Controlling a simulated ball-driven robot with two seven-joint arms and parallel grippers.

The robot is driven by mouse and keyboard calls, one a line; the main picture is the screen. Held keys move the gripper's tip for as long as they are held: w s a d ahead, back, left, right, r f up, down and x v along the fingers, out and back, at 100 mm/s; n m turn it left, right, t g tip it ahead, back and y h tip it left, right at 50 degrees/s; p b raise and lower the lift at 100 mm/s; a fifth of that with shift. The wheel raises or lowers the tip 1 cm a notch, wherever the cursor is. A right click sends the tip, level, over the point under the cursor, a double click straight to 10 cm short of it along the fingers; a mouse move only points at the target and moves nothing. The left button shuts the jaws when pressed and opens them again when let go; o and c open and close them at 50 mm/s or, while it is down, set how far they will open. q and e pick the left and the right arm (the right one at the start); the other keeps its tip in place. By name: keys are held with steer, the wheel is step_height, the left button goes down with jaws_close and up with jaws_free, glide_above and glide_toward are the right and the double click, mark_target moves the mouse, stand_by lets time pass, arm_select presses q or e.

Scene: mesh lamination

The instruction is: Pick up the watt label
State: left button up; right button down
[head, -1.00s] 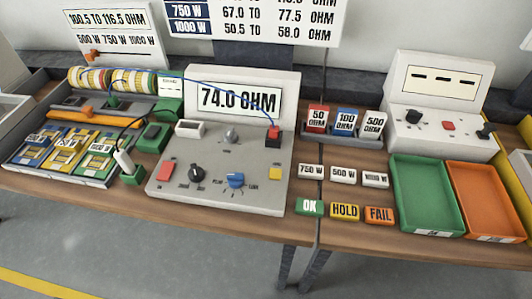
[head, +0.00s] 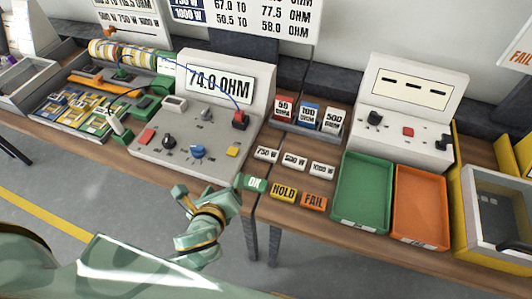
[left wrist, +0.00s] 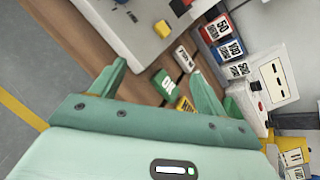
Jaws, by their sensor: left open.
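Three white watt labels lie in a row on the wooden bench: 750 W (head: 266,154), 500 W (head: 294,161) and 1000 W (head: 322,169). In the left wrist view a white label (left wrist: 184,59) lies just beyond the fingertips. My left gripper (head: 208,196) is open and empty at the bench's front edge, left of and nearer than the labels. In the left wrist view its two fingers (left wrist: 158,72) are spread, with the green OK tag (left wrist: 165,84) showing between them. My right gripper is not in view.
The OK (head: 254,183), HOLD (head: 284,192) and FAIL (head: 313,201) tags lie in front of the labels. The meter box (head: 180,150) reads 74.0 OHM on the left. Green (head: 362,222) and orange (head: 420,240) trays stand right. Ohm blocks (head: 309,116) stand behind.

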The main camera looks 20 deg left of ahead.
arm_select(q)
steer(key=d+m, duration=0.1)
steer(key=m, duration=0.2)
steer(key=w+d+f+m+t+h, duration=0.1)
steer(key=d+m, duration=0.1)
steer(key=w+d+f+m+h, duration=0.1)
steer(key=d+m, duration=0.1)
steer(key=m, duration=0.1)
steer(key=shift+d+m, duration=0.15)
steer(key=shift+m, duration=0.15)
steer(key=b, duration=0.2)
glide_toward(265, 158)
steer(key=x, duration=0.2)
steer(key=shift+w+f, duration=0.3)
steer(key=b+x, duration=0.2)
steer(key=x, duration=0.4)
steer(key=shift+w, duration=0.2)
steer(key=shift+r, duration=0.15)
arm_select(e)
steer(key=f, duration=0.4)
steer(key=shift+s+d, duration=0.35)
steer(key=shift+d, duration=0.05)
arm_select(q)
steer(key=c, duration=0.7)
